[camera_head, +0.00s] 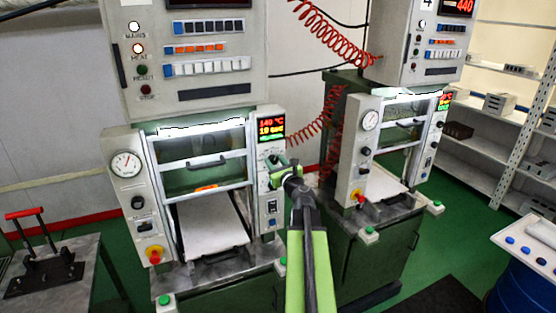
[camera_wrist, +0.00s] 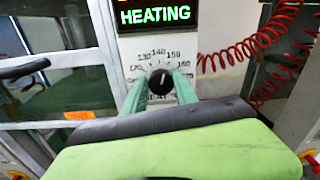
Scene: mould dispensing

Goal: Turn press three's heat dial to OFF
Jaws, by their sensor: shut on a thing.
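The heat dial (camera_wrist: 161,82) is a black round knob on a pale panel in the wrist view, ringed by printed numbers around 130 to 160. Its pointer mark seems to point roughly upward; its exact setting is too small to read. My gripper (camera_wrist: 160,78) has its two green fingers on either side of the knob, shut on it. In the head view my gripper (camera_head: 276,170) reaches the right-hand panel of the left press (camera_head: 133,205) and hides the dial. The display (camera_head: 271,130) above it shows about 149 °C, and reads HEATING in the wrist view (camera_wrist: 155,16).
A similar press (camera_head: 350,150), under a box marked 4, stands close on the right. Red coiled hoses (camera_head: 327,130) hang between the presses. The left press has an open lower tray (camera_head: 210,222). A bench with a red-handled tool (camera_head: 45,265) stands at left.

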